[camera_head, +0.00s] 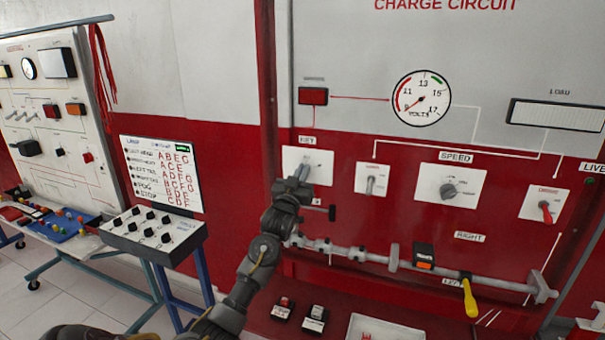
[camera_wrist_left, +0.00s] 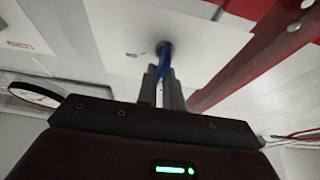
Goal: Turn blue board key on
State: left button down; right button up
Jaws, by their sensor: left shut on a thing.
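The blue key (camera_wrist_left: 165,60) sticks out of a round socket in a pale plate in the left wrist view. The two fingers of my left gripper (camera_wrist_left: 161,88) are closed around its outer end. In the head view, my left gripper (camera_head: 303,172) is at the white KEY plate (camera_head: 321,159) on the red panel, under the CHARGE CIRCUIT heading. The gripper hides the key there. The key's exact turn is hard to read. My right gripper is in neither view.
A voltmeter (camera_head: 421,98) sits above, its needle near the low end. Other switch plates, such as the SPEED plate (camera_head: 449,184), lie to the right. A horizontal bar (camera_head: 372,258) with a yellow handle (camera_head: 470,298) runs below. A sloped switch box (camera_head: 152,235) stands left.

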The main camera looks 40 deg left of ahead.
pick_arm(q)
jog(key=shift+m, duration=0.4)
jog(key=m+h, duration=0.2)
jog(key=m, duration=0.2)
jog(key=m+h, duration=0.2)
jog(key=m, duration=0.2)
jog(key=shift+w+d+h, duration=0.1)
jog(key=shift+d+h, duration=0.1)
jog(key=shift+h, duration=0.1)
jog(key=m+h, duration=0.1)
jog(key=m, duration=0.3)
jog(key=m+g+h, duration=0.1)
jog(key=m, duration=0.2)
jog(key=shift+d+f+h, duration=0.2)
jog(key=shift+f+h, duration=0.05)
jog(key=shift+h, duration=0.05)
jog(key=c, duration=1.5)
grip_release()
jog(key=shift+w, duration=0.1)
jog(key=shift+c, duration=0.2)
